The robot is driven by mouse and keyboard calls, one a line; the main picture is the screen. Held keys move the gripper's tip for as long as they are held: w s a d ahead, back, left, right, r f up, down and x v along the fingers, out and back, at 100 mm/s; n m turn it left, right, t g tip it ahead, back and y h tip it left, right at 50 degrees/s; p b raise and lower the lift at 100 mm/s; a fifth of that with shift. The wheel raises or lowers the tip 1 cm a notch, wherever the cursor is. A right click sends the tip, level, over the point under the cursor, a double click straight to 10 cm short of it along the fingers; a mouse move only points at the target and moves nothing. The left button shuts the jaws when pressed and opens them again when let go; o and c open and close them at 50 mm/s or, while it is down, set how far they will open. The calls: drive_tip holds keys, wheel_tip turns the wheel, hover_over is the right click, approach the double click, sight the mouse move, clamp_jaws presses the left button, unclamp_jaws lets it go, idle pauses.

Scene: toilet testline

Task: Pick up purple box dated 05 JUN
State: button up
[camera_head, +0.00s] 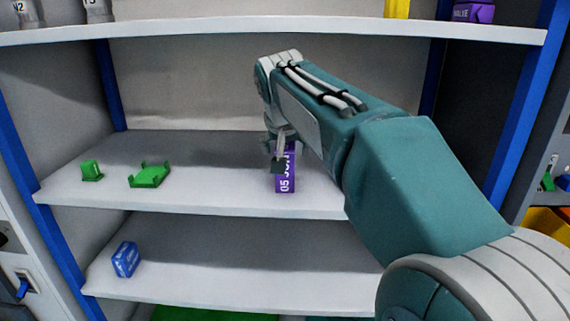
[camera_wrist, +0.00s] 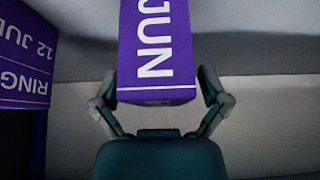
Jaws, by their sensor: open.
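The purple box (camera_head: 287,180) with white lettering that reads "05 JU" stands upright near the front edge of the middle shelf. Its upper part is partly hidden by my gripper (camera_head: 279,160). In the wrist view the purple box (camera_wrist: 157,50) shows "JUN" and lies between my two spread fingers (camera_wrist: 158,84). A gap shows on the right side; the left finger is close to the box, and I cannot tell if it touches. My gripper is open.
Another purple box (camera_wrist: 26,55), marked "RING" and "12 JU", is at the left in the wrist view. Green parts (camera_head: 149,175) sit left on the middle shelf (camera_head: 220,200). A blue item (camera_head: 126,259) lies below. The upper shelf (camera_head: 200,27) is close above my arm.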

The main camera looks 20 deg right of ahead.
drive_tip(key=shift+a, duration=0.15)
clamp_jaws()
